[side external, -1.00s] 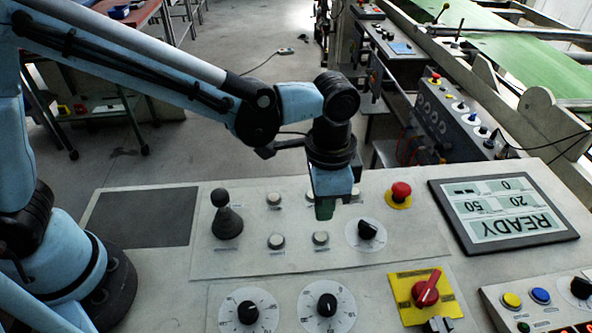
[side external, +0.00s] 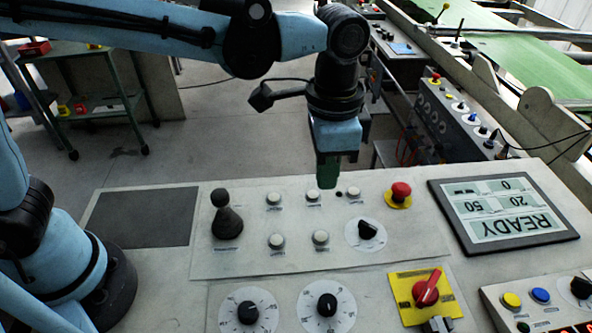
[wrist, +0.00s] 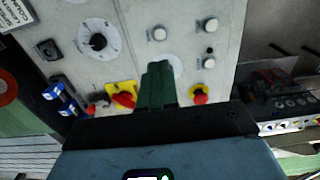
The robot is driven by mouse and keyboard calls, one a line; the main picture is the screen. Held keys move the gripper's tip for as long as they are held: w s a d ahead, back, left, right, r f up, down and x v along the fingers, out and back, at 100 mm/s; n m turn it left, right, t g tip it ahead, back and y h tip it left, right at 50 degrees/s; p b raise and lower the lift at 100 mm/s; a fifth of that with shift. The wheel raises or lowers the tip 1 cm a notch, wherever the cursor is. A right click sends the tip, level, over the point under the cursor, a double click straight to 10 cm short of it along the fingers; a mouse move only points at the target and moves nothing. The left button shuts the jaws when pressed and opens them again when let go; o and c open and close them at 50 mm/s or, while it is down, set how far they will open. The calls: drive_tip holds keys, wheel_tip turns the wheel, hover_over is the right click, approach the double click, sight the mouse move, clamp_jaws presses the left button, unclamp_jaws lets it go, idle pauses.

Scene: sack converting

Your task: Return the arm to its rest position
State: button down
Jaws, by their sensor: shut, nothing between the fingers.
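My gripper (side external: 328,182) points down above the control panel (side external: 215,260) in the side external view. Its green fingers are together and hold nothing. They are raised above the upper row of white buttons (side external: 313,194), left of the red emergency stop button (side external: 400,191) and above the small black knob (side external: 367,230). In the wrist view the fingers of my gripper (wrist: 157,75) show shut at the centre, with the panel beyond them and the red stop button (wrist: 200,95) to their right.
A black joystick (side external: 227,222) stands on the panel's left. A tilted READY display (side external: 505,212) is at the right. A red rotary switch (side external: 427,290) on yellow and two dials (side external: 327,305) are nearer. A grey pad (side external: 140,217) lies bare at left. Floor space is open behind.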

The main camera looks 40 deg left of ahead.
drive_tip(key=s+a+n+t, duration=0.2)
drive_tip(key=a+n+t, duration=0.1)
drive_tip(key=a, duration=0.8)
drive_tip(key=s+a+n+t, duration=0.2)
drive_tip(key=a+n+t, duration=0.2)
drive_tip(key=a, duration=0.7)
drive_tip(key=shift+s+a+f+n, duration=0.15)
drive_tip(key=shift+s+a+n, duration=0.15)
drive_tip(key=shift+n, duration=0.7)
drive_tip(key=c, duration=1.8)
unclamp_jaws()
drive_tip(key=shift+d, duration=0.1)
